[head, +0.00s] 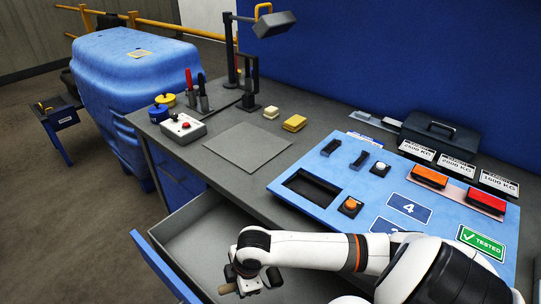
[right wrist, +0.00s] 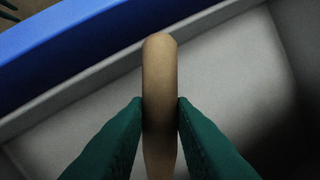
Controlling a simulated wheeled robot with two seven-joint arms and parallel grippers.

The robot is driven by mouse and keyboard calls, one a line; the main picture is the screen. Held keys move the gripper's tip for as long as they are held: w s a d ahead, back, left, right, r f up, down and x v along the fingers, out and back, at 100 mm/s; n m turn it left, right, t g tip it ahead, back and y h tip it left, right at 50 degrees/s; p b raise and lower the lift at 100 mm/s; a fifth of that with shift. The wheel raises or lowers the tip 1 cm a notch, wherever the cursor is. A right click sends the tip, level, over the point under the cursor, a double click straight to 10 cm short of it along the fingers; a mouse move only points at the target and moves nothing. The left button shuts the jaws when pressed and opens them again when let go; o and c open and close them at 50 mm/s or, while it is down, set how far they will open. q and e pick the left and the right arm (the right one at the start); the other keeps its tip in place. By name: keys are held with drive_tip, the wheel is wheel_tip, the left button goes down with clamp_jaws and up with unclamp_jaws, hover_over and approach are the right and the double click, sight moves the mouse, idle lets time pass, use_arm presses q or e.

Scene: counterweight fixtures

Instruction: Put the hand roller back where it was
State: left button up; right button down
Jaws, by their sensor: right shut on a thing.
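My right gripper (right wrist: 160,104) is shut on a rounded, tan handle (right wrist: 158,65), apparently the hand roller's; its green fingers press on both sides. In the head view the handle's tan end (head: 228,289) shows beside my right gripper (head: 248,284), above or inside the open drawer (head: 205,232). I cannot tell whether the roller touches the drawer floor. The roller's head is not clearly visible. The drawer's grey floor and blue front also show in the right wrist view (right wrist: 75,35). My left gripper is not in view.
The grey workbench (head: 315,140) carries a blue sloped panel (head: 330,160) with a rectangular opening, buttons and orange and red blocks. A grey mat (head: 245,147), a button box (head: 183,128), a lamp (head: 272,24) and two sponge-like blocks stand behind the drawer. The mat is bare.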

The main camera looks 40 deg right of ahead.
sight(273, 274)
drive_tip(key=shift+n+g+h, duration=0.3)
drive_tip(key=shift+n+h, duration=0.5)
drive_tip(key=s+d+f, duration=0.2)
drive_tip(key=d, duration=0.1)
drive_tip(key=d+f, duration=0.1)
drive_tip(key=d, duration=0.1)
drive_tip(key=shift+s+f+b, duration=0.15)
drive_tip(key=shift+s+b, duration=0.15)
drive_tip(key=shift+s, duration=0.1)
wheel_tip(273, 274, down, 5)
drive_tip(key=shift+f, duration=2.25)
drive_tip(key=c, duration=1.2)
unclamp_jaws()
drive_tip(key=shift+f, duration=0.1)
drive_tip(key=shift+c, duration=0.2)
wheel_tip(273, 274, up, 12)
drive_tip(key=s, duration=0.2)
drive_tip(key=shift+a+p, duration=0.15)
drive_tip(key=shift+p, duration=0.15)
